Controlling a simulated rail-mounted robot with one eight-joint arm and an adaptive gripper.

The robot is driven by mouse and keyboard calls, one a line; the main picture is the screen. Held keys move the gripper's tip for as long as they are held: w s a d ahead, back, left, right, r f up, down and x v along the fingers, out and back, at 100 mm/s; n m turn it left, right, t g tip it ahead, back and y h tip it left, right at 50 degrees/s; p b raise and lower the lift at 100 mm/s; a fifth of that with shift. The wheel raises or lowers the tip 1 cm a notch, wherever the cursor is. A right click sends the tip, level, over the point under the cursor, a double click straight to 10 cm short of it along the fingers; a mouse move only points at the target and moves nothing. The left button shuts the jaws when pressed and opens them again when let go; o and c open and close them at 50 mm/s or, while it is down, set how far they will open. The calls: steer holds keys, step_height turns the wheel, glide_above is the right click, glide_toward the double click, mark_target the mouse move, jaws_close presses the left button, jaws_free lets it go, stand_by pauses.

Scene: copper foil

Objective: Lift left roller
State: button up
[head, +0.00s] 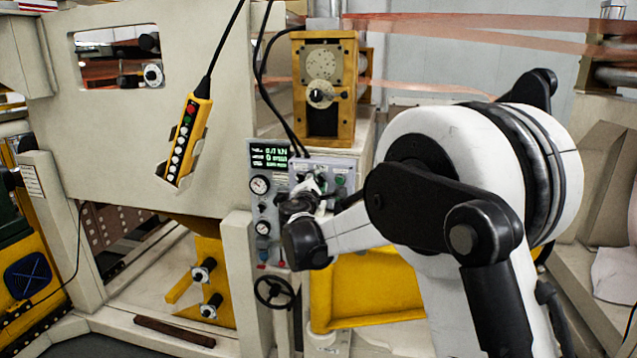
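My gripper (305,188) is in front of a grey control panel (262,212), beside a small box with buttons (341,170). It is small and dark against the panel, so I cannot tell whether its fingers are open or shut or touch a control. The panel has a green lit display (269,155), round gauges and small knobs. A metal cylinder (325,9) shows at the top, above a yellow housing (345,80). Another metal cylinder (615,75) is at the right edge. I cannot tell which is the left roller.
A yellow pendant (187,135) hangs on a black cable left of the panel. A black handwheel (275,291) is below the panel. Copper foil (490,30) runs across the upper right. A brown bar (174,332) lies low at left. My arm hides much of the right.

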jaws_close()
